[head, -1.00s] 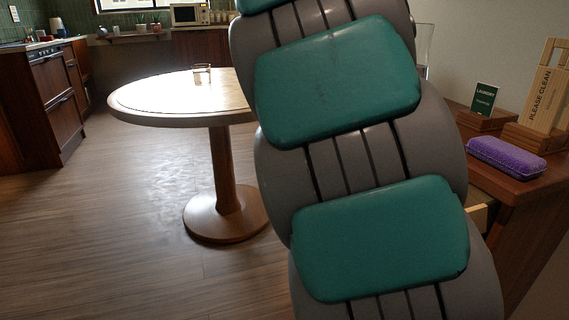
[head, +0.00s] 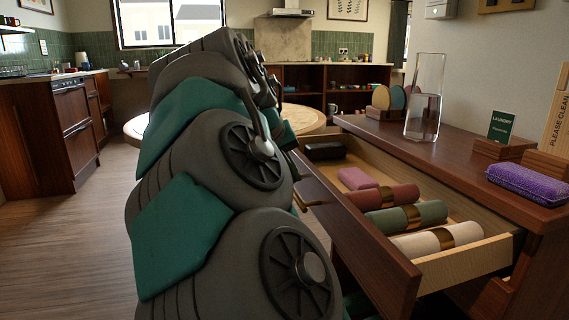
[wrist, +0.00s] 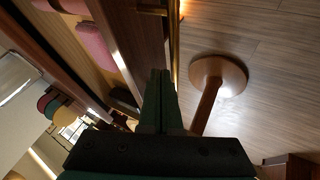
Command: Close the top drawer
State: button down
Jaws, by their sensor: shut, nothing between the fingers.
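The top drawer (head: 447,272) stands pulled out of the brown wooden cabinet (head: 436,158) at the right of the head view. It holds a pink, a green and a cream roll with gold bands, a pink pouch and a dark case. A brass handle (head: 318,199) shows on its front. In the wrist view the drawer front (wrist: 138,40) runs diagonally, with a brass strip beside it. My gripper (wrist: 160,78) is shut and empty, its fingers close to the drawer front; contact cannot be told. In the head view my arm hides most of it.
On the cabinet top stand a glass carafe (head: 425,98), a laundry sign (head: 501,126) and a purple case (head: 528,184). A round table (head: 303,121) stands behind my arm, its pedestal (wrist: 218,76) showing in the wrist view. Open floor (head: 108,235) lies to the left.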

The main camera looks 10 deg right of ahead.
jog(key=shift+x, duration=1.4)
jog(key=shift+d, duration=0.1)
jog(key=d+p, duration=0.1)
jog(key=d, duration=0.5)
jog(key=d+p, duration=0.2)
jog(key=d, duration=0.5)
jog(key=d+p, duration=0.2)
jog(key=d, duration=0.5)
jog(key=shift+w+d, duration=0.2)
jog(key=shift+w, duration=0.1)
jog(key=shift+d, duration=0.45)
jog(key=shift+r, duration=0.1)
jog(key=shift+r, duration=0.1)
